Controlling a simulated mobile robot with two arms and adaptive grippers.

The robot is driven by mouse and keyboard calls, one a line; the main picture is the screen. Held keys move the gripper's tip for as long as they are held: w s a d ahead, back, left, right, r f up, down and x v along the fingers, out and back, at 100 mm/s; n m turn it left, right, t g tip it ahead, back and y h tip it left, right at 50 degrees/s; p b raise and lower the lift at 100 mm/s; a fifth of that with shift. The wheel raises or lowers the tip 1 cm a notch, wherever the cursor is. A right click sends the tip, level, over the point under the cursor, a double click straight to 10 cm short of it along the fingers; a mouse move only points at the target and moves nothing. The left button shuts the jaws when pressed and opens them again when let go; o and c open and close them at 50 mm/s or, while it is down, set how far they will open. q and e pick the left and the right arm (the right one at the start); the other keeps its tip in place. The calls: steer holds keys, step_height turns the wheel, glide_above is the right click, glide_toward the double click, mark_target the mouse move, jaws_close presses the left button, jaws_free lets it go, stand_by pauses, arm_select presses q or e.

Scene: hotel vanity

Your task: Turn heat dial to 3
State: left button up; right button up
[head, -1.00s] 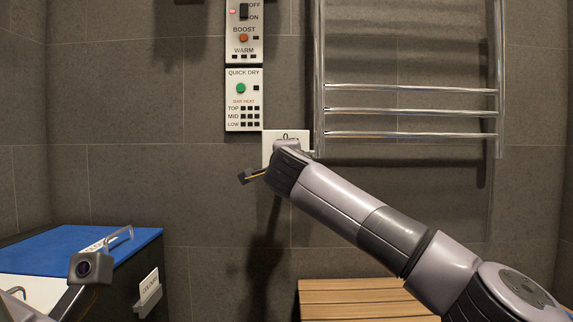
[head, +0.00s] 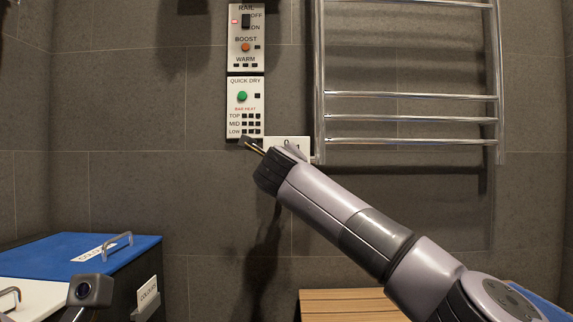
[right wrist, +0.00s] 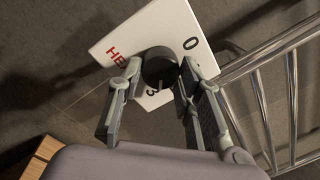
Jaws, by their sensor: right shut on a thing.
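In the right wrist view the panel (right wrist: 152,32) looks tilted, with red letters "HE", a "0" at upper right and a "3" below the dial. The dark round heat dial (right wrist: 159,66) sits between the fingertips of my right gripper (right wrist: 160,77), which is shut on it. A pale mark shows on the dial's lower side, near the "3"; its exact setting is unclear. My left gripper's fingers are not visible.
Rail switch panel (head: 246,38) and quick-dry panel (head: 245,107) are just above. A chrome towel rail (head: 410,96) is close on the right. A wooden slatted bench (head: 350,304) is below. A blue-lidded box (head: 75,252) stands at lower left.

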steer(key=shift+f+m, duration=0.2)
steer(key=shift+m, duration=0.5)
steer(key=o, duration=0.9)
steer(key=shift+o, duration=1.3)
steer(key=shift+r, duration=0.15)
steer(key=shift+s, duration=0.15)
steer(key=s, duration=1.1)
steer(key=shift+s+a+f, duration=0.3)
steer(key=shift+s+f, duration=0.05)
